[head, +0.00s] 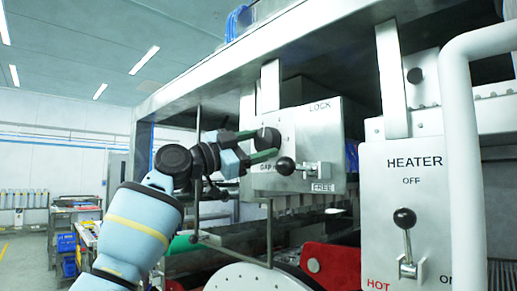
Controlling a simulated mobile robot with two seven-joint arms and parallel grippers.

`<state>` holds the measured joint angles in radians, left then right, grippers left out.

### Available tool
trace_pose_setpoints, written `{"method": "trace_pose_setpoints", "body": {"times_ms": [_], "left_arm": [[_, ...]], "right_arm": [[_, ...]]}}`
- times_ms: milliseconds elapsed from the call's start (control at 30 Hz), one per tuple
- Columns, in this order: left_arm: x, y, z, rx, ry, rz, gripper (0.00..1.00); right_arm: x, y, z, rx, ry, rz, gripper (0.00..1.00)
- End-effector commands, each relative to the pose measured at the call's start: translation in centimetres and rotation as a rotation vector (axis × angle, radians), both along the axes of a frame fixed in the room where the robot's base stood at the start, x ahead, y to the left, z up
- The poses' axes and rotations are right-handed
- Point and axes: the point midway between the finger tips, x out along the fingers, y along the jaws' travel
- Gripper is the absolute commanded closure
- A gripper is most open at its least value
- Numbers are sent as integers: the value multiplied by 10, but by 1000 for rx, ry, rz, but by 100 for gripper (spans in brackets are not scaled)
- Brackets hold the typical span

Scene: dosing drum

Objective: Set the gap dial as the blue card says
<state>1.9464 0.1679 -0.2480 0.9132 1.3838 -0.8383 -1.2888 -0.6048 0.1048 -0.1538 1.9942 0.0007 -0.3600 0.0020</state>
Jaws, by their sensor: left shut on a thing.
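The gap dial (268,137) is a dark round knob on the left of a metal panel (322,120), above a partly covered label that reads GAP. My left gripper (265,145) reaches it from the left, with its green fingers shut on the knob. The fingers hide part of the dial, and I cannot read its setting. A lock lever (286,166) with a black ball sits just below and right of the dial. It points left, between the words LOCK above and FREE below. I cannot make out a blue card with writing. My right gripper is not in view.
A heater panel (385,190) at the right has a black-ball lever (404,220) pointing up towards OFF. A thick white pipe (462,150) runs in front of it. A thin metal rod (197,160) hangs near my left wrist. Red parts (332,262) and a pale drum (255,278) lie below.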

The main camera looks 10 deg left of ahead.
Motion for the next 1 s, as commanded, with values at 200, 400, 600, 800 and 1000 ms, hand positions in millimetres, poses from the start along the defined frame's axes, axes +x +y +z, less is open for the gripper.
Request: {"method": "trace_pose_setpoints", "body": {"times_ms": [200,400,600,800,1000], "left_arm": [[0,1,4,134,-88,-1,63],[0,1,4,221,-147,0,63],[1,2,4,267,-177,1,63],[1,2,3,283,-186,1,63],[2,2,3,284,-187,2,63]], "right_arm": [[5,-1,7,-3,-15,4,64],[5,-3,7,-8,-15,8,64],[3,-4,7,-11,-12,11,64],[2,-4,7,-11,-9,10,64],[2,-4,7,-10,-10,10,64]]}}
